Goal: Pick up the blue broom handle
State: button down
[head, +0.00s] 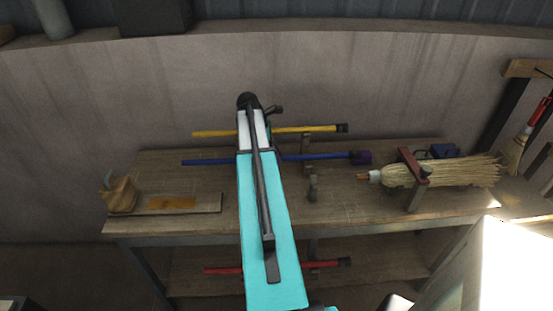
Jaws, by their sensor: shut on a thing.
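The blue broom handle (315,157) lies across the back part of the wooden workbench, running left to right. My gripper (276,151) shows only as a small bit at the right edge of my arm, at the handle. It is shut on the blue broom handle; the fingertips are mostly hidden. Whether the handle is raised is hard to tell.
A yellow handle (308,129) runs behind the blue one. A straw broom head (443,173) sits in a clamp (413,166) on the workbench (345,210). A wooden container (119,194) stands at the left. A red handle (222,270) is on the lower shelf. A wall stands behind.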

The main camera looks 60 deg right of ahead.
jog(key=shift+r+b, duration=0.85)
jog(key=shift+r, duration=3.15)
